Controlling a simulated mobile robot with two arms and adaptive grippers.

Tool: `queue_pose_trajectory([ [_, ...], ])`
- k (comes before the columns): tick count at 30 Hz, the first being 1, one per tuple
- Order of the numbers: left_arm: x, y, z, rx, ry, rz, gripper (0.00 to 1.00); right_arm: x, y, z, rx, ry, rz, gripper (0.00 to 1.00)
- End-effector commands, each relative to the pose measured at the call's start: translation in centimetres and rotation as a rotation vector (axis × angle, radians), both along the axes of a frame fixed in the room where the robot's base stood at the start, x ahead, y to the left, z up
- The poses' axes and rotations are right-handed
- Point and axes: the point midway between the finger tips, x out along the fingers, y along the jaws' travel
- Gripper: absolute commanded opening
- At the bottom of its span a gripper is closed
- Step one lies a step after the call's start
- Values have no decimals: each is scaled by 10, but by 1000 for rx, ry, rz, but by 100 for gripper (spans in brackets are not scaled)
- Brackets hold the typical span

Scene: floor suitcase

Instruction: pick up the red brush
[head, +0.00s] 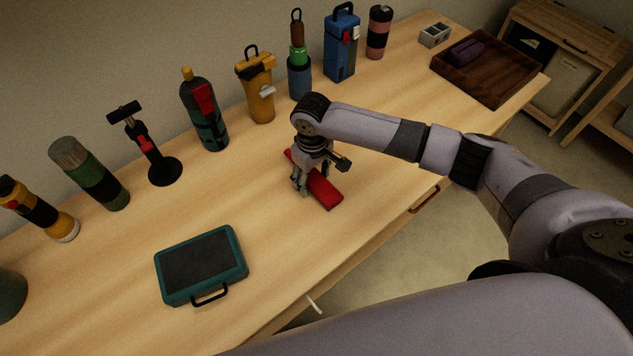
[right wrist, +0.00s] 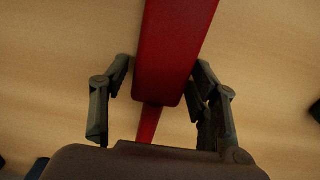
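The red brush (head: 326,190) lies flat on the wooden table. In the head view my right gripper (head: 306,184) is over it from above, and part of the brush is hidden behind the gripper. In the right wrist view the red brush (right wrist: 172,55) runs from the top edge down between the two fingers of the right gripper (right wrist: 160,105). Its wide part narrows to a thin red part near the palm. The fingers stand apart, one on each side, with a gap to the brush at least on the left. My left gripper is not in view.
A teal case (head: 201,265) lies on the table to the front left. Several bottles, flashlights and a black stand (head: 164,171) line the back. A dark wooden tray (head: 486,92) is at the far right. The table around the brush is clear.

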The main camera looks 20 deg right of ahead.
Motion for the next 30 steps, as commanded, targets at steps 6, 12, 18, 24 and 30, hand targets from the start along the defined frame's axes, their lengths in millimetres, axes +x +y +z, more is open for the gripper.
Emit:
queue_pose_trajectory([
  [6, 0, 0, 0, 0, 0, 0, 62, 0, 0, 0, 0, 0, 0, 39],
  [12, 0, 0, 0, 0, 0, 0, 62, 0, 0, 0, 0, 0, 0, 25],
  [18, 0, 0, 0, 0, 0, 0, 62, 0, 0, 0, 0, -1, 0, 12],
  [24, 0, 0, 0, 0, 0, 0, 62, 0, 0, 1, 0, -1, 0, 6],
  [30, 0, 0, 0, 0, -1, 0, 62, 1, 1, 8, 1, -2, 1, 6],
])
